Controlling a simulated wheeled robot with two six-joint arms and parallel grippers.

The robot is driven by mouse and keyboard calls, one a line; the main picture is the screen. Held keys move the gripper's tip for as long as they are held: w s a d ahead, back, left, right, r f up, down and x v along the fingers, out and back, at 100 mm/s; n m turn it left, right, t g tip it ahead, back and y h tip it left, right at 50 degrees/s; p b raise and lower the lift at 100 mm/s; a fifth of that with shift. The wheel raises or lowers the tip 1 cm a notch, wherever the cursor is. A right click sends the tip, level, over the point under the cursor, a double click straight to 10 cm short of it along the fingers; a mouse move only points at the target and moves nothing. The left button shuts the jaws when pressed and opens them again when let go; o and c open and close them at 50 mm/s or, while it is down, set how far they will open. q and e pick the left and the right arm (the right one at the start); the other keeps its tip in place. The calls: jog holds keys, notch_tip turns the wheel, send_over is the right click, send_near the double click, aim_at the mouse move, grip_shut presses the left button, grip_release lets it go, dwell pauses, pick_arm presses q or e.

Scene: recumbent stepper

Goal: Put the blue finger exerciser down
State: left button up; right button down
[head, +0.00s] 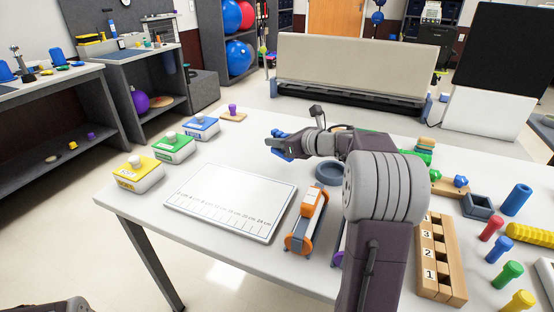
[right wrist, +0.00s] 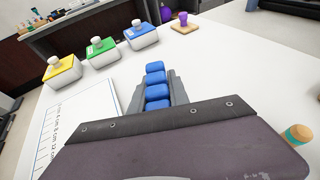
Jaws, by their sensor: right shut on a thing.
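The blue finger exerciser (right wrist: 156,90) is between the fingers of my right gripper (right wrist: 157,84) in the right wrist view. Its several rounded blue segments show in a row. In the head view a little of its blue (head: 281,153) shows under the right gripper (head: 275,144), above the back middle of the white table (head: 300,172). The gripper is shut on it. I cannot tell from these frames how high it is over the table. Part of the exerciser is hidden by the gripper. My left gripper is not in view.
Yellow (head: 138,174), green (head: 172,148) and blue (head: 200,128) button boxes line the table's left side. A white ruled board (head: 232,203) lies in front of the gripper. Pegs and blocks crowd the right.

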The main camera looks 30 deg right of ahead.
aim_at(277, 151)
notch_tip(277, 151, down, 4)
jog(key=shift+f+b, duration=0.15)
jog(key=shift+b, duration=1.05)
jog(key=c, duration=1.7)
grip_release()
jog(key=o, duration=0.4)
jog(key=shift+o, duration=0.2)
